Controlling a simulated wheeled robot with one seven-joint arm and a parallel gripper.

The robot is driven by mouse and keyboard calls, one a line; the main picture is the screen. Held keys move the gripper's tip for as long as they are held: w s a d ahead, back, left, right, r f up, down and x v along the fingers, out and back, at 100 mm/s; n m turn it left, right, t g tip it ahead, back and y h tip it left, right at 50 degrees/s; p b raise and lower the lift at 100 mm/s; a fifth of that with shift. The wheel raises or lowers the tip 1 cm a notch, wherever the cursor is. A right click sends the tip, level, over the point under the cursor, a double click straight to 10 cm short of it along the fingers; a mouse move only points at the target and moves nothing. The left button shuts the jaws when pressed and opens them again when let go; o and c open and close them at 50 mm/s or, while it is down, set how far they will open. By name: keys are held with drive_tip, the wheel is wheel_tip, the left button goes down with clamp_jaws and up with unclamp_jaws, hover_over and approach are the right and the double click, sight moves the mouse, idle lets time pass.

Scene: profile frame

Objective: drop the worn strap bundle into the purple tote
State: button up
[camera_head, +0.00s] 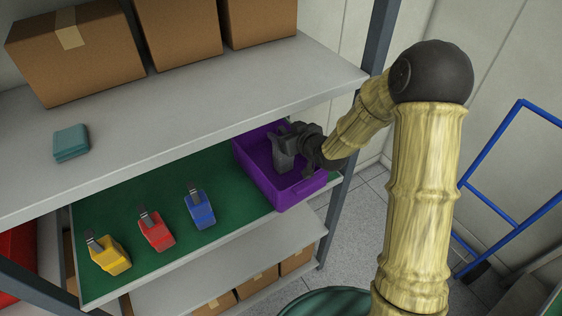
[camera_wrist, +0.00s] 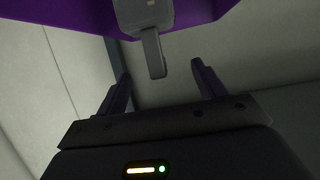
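The purple tote (camera_head: 243,160) stands at the right end of the green-matted middle shelf. My gripper (camera_head: 284,158) is over or inside it. In the wrist view my gripper (camera_wrist: 161,68) has its two fingers spread apart. A grey strap bundle (camera_wrist: 145,14) with a hanging tail shows beyond the fingertips, against the purple of the tote (camera_wrist: 70,22). The fingers do not appear to touch it. In the head view I cannot tell this bundle apart from my dark gripper. Its wear is too dim to judge.
Yellow (camera_head: 110,257), red (camera_head: 157,232) and blue (camera_head: 200,210) strap bundles lie in a row on the green mat (camera_head: 130,205). The upper shelf (camera_head: 200,105) holds cardboard boxes (camera_head: 75,55) and a teal folded item (camera_head: 71,142). A shelf post (camera_head: 380,35) and blue cart frame (camera_head: 500,215) stand right.

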drive_tip(key=shift+o, duration=0.3)
drive_tip(key=b+v, duration=0.4)
drive_tip(key=v, duration=1.3)
drive_tip(key=shift+s+d+b, duration=0.15)
drive_tip(key=shift+d+b, duration=0.05)
drive_tip(key=shift+b, duration=0.15)
idle(0.3)
